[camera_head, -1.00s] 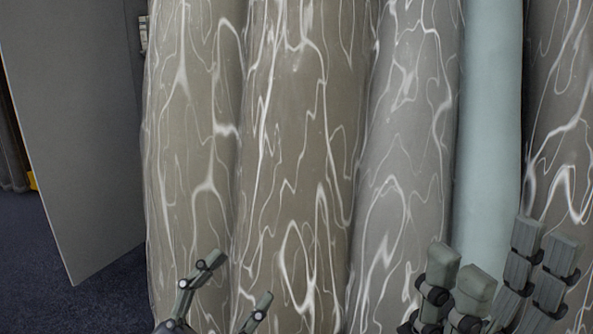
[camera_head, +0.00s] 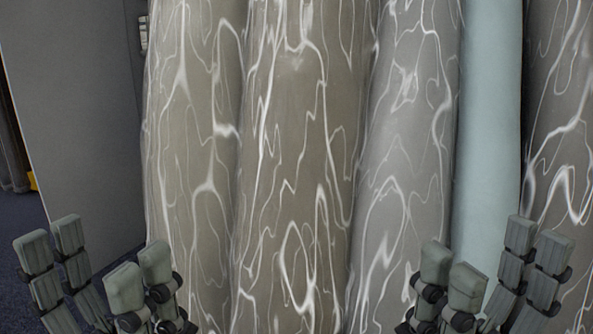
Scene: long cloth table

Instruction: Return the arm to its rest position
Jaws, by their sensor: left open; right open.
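My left gripper (camera_head: 96,264) is at the lower left, its fingers pointing up and spread apart with nothing between them. It is in front of the grey panel and the left edge of the leftmost patterned roll. My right gripper (camera_head: 493,264) is at the lower right in a mirrored pose, also open and empty. It is in front of the pale blue roll (camera_head: 487,130) and its neighbours. The lower parts of both grippers are cut off by the bottom edge of the view.
Large upright grey-brown rolls with white vein patterns (camera_head: 300,150) fill the middle. Another patterned roll (camera_head: 562,120) stands at the far right. A tall grey panel (camera_head: 85,120) stands at the left, with dark blue floor (camera_head: 18,215) beside it. The space between my grippers is clear.

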